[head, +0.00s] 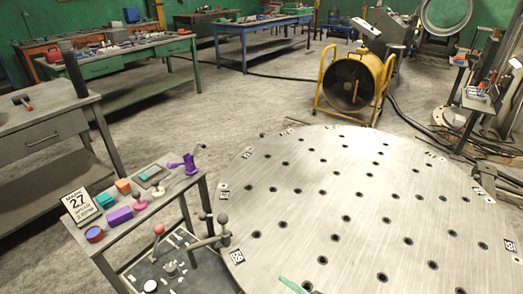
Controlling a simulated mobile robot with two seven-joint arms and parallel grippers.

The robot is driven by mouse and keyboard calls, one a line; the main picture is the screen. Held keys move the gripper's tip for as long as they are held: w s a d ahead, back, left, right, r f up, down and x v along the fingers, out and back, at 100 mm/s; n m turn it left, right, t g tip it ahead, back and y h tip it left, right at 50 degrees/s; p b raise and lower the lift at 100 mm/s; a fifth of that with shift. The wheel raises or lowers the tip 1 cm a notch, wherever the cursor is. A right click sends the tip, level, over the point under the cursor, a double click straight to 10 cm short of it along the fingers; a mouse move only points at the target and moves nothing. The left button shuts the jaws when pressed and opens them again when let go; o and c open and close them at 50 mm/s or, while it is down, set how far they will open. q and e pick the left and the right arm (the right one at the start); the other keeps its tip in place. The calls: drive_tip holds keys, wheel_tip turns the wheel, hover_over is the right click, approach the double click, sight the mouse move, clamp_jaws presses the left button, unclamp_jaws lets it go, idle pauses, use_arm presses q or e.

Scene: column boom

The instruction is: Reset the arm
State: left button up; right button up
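Neither of my grippers shows in the head view. A control panel (150,272) stands low at the bottom left, beside the round plate. It carries a lever with a red ball knob (158,229), a grey-knobbed lever assembly (222,219), and a white round knob (150,286). The levers stand roughly upright, and nothing touches them. I cannot tell which thing is the arm of the task. A teal piece (292,285) cuts in at the bottom edge, and most of it is out of view.
A large round metal plate (350,190) with several holes fills the right. A grey workbench (40,125) stands left, a yellow drum fan (352,82) behind. Open floor (200,110) lies between.

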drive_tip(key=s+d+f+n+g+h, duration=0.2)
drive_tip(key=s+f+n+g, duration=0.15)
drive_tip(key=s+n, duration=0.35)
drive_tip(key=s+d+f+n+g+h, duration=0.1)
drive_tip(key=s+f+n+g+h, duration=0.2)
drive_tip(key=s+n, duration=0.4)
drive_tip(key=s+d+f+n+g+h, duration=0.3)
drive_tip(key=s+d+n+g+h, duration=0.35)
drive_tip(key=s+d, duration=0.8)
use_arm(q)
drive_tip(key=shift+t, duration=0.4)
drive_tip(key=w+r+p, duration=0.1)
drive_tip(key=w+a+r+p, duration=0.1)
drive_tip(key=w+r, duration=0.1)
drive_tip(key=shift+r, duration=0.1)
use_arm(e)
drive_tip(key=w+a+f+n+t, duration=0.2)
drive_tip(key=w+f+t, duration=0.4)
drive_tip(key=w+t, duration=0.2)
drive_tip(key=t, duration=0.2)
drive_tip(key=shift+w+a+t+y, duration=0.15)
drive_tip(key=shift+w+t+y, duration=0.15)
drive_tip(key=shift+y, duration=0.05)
